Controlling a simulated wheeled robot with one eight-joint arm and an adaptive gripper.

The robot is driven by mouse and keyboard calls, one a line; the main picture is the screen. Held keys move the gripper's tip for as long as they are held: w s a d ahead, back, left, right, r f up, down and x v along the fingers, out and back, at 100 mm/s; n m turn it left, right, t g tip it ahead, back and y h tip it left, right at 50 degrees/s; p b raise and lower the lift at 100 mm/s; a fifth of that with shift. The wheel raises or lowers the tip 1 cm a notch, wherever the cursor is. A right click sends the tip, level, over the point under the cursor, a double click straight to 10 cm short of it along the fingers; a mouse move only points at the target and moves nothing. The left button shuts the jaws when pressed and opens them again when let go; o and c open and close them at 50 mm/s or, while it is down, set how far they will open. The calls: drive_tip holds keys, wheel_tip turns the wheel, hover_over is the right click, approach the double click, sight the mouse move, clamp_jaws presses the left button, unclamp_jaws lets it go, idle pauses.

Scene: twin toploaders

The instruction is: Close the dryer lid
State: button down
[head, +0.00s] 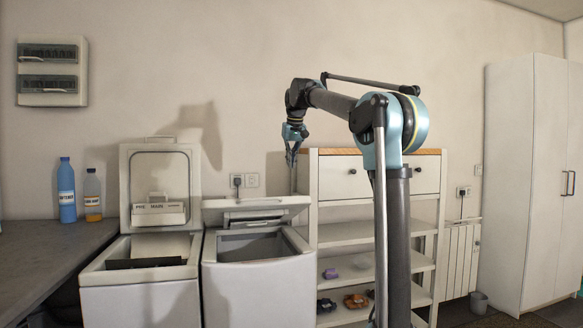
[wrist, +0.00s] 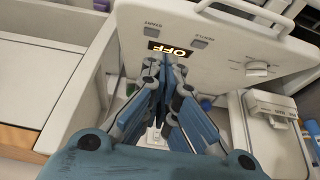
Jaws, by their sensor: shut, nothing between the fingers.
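Two white top-loading machines stand side by side in the head view. The right machine (head: 258,290) has its lid (head: 256,203) tipped partly forward over its open tub. The left machine (head: 140,300) has its lid (head: 160,165) standing upright. No label tells which is the dryer, but the left lid carries a dispenser-like part. My gripper (head: 291,158) is shut and empty, above and behind the right lid's right end. In the wrist view, my gripper (wrist: 164,75) is in front of a white control panel (wrist: 215,55) reading OFF, with a knob; contact is unclear.
A shelf unit (head: 372,178) with drawers and a wooden top stands right of the machines. A grey counter (head: 45,255) with a blue bottle (head: 67,190) and an orange bottle (head: 92,196) is at the left. A tall white wardrobe (head: 525,185) stands far right.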

drive_tip(key=x, duration=0.7)
drive_tip(key=shift+w+f, duration=0.1)
drive_tip(key=shift+f, duration=0.2)
drive_tip(key=shift+s+d+f, duration=0.1)
drive_tip(key=shift+s+f, duration=0.2)
drive_tip(key=shift+f, duration=0.2)
drive_tip(key=shift+s+d+f, duration=0.1)
drive_tip(key=shift+s+f, duration=0.2)
drive_tip(key=shift+f, duration=0.2)
drive_tip(key=shift+s+f, duration=0.1)
drive_tip(key=shift+f, duration=0.25)
drive_tip(key=shift+s+f, duration=0.2)
drive_tip(key=shift+f, duration=0.15)
